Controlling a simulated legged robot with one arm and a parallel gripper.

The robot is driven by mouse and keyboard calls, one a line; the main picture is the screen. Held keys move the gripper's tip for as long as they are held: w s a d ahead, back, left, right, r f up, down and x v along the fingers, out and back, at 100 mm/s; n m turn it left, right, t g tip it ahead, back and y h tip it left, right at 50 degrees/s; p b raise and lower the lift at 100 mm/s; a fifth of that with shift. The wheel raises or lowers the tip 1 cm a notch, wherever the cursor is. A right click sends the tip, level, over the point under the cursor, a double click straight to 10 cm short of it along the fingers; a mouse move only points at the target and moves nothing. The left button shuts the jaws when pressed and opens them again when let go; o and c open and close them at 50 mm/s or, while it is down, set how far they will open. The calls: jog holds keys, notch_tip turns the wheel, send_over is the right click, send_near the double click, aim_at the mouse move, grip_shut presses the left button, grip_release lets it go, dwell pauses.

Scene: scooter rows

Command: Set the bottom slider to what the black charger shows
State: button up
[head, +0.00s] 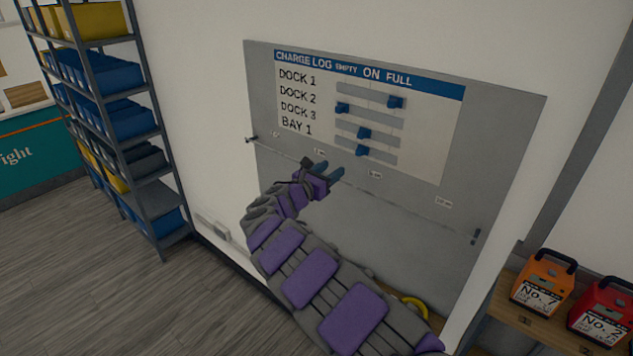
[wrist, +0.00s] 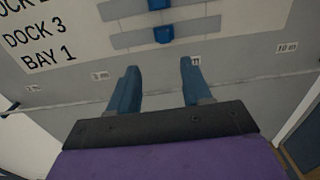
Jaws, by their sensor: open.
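The charge log board (head: 452,118) hangs on a grey panel, with rows DOCK 1, DOCK 2, DOCK 3 and BAY 1 under EMPTY, ON and FULL. The bottom slider, a blue block (head: 362,151), sits near the middle of the BAY 1 track (head: 384,157). It also shows in the wrist view (wrist: 163,34), beyond my fingertips. My gripper (head: 329,170) is open and empty, just below and left of that slider in the head view. In the wrist view my two fingers (wrist: 159,66) stand apart below it, not touching it. No black charger is visible.
The blue sliders of DOCK 1 (head: 395,102), DOCK 2 (head: 342,107) and DOCK 3 (head: 364,133) sit above. A thin rail (head: 410,207) crosses the panel below. An orange No. 7 unit (head: 543,282) and a red No. 2 unit (head: 603,312) stand at right. Shelving (head: 120,110) stands left.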

jog(key=shift+v, duration=2.55)
jog(key=shift+d, duration=0.1)
jog(key=s+d+m+g+h+b, duration=0.1)
jog(key=s+d+m+g+b, duration=0.15)
jog(key=s+d+m, duration=0.45)
jog(key=s+d+r+m+g+h+b, duration=0.15)
jog(key=s+d+g, duration=0.25)
jog(key=d, duration=0.7)
jog(key=s+d+m+g+h+b, duration=0.1)
jog(key=s+d+m+g+b, duration=0.3)
jog(key=d, duration=0.5)
jog(key=s+d+f+m+g+y+b, duration=0.1)
jog(key=s+d+f+m+g+y, duration=0.2)
jog(key=s, duration=0.5)
jog(key=s+d+f+m+g+y+b, duration=0.1)
jog(key=s+d+f+m+b, duration=0.15)
jog(key=s+m, duration=0.4)
jog(key=s+a+f+m+y+b, duration=0.2)
jog(key=s+a+f, duration=0.3)
jog(key=s, duration=0.4)
jog(key=s+a+f+m+g+y+b, duration=0.1)
jog(key=s+a+f+m+y+b, duration=0.1)
jog(key=s+a+f+y, duration=0.2)
jog(key=s+a+f+m+g+y+b, duration=0.1)
jog(key=s+a+f+y, duration=0.3)
jog(key=s+f, duration=0.5)
jog(key=s+a+m+b, duration=0.1)
jog(key=s, duration=0.4)
jog(key=shift+a+m, duration=0.35)
jog(key=shift+m, duration=0.05)
